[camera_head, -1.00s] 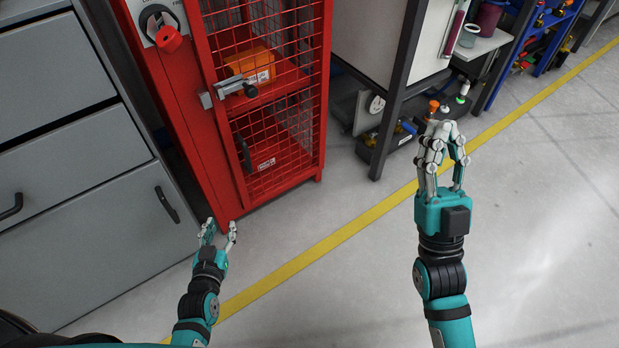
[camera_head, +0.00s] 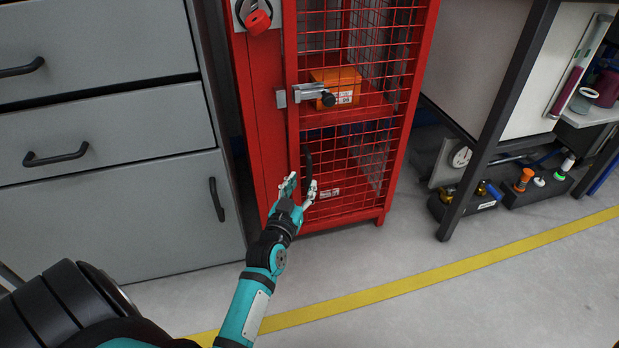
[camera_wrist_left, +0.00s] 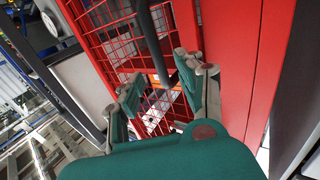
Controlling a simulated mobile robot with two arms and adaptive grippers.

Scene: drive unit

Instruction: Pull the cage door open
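The red cage door (camera_head: 345,206) has a wire mesh front and stands closed in its red frame. A dark upright handle (camera_head: 308,160) is on the door's lower left side. A metal latch with a dark knob (camera_head: 310,95) lies across the door edge above it. My left gripper (camera_head: 299,187) is in front of the door, just below the handle in the head view. In the left wrist view its two fingers (camera_wrist_left: 157,84) are apart, with the handle (camera_wrist_left: 153,45) running down towards the gap between them. I cannot tell whether they touch it. My right gripper is not in view.
A grey drawer cabinet (camera_head: 110,205) stands close at the left of the cage. An orange box (camera_head: 336,86) sits on the cage's shelf. A workbench leg (camera_head: 497,125) and low bins stand at the right. The floor in front, with a yellow line (camera_head: 400,287), is clear.

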